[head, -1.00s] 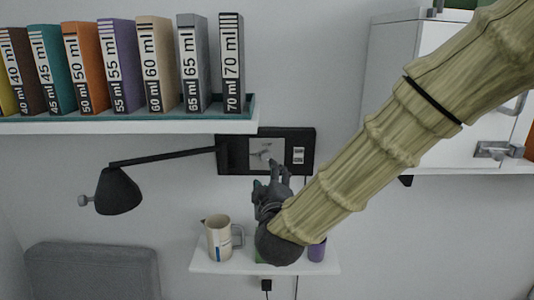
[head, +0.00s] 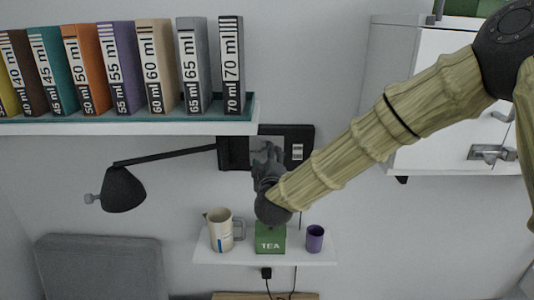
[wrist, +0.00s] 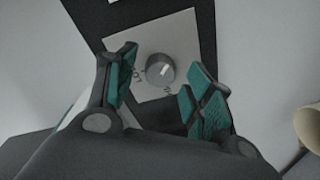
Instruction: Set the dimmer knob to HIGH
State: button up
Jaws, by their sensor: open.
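The dimmer knob (wrist: 160,68) is a round grey knob with a white pointer mark, on a pale square plate (wrist: 182,32) set on a black panel. Part of a label reading "LO" shows beside the knob in the wrist view, and another label is partly hidden by a finger. The black panel (head: 302,137) also shows on the wall in the head view, where my gripper hides the knob. My gripper (wrist: 160,66) is open, with its teal-padded fingers on either side of the knob. I cannot tell whether they touch it.
A small shelf (head: 215,256) below holds a beige pitcher (head: 219,232), a green TEA box (head: 270,240) and a purple cup (head: 314,239). A black lamp (head: 122,190) hangs left. A shelf of binders (head: 115,68) is above left. A white cabinet (head: 440,90) stands right.

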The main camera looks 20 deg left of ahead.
jog(key=shift+w+a, duration=0.1)
jog(key=shift+w, duration=0.3)
jog(key=shift+c, duration=0.2)
jog(key=c, duration=1)
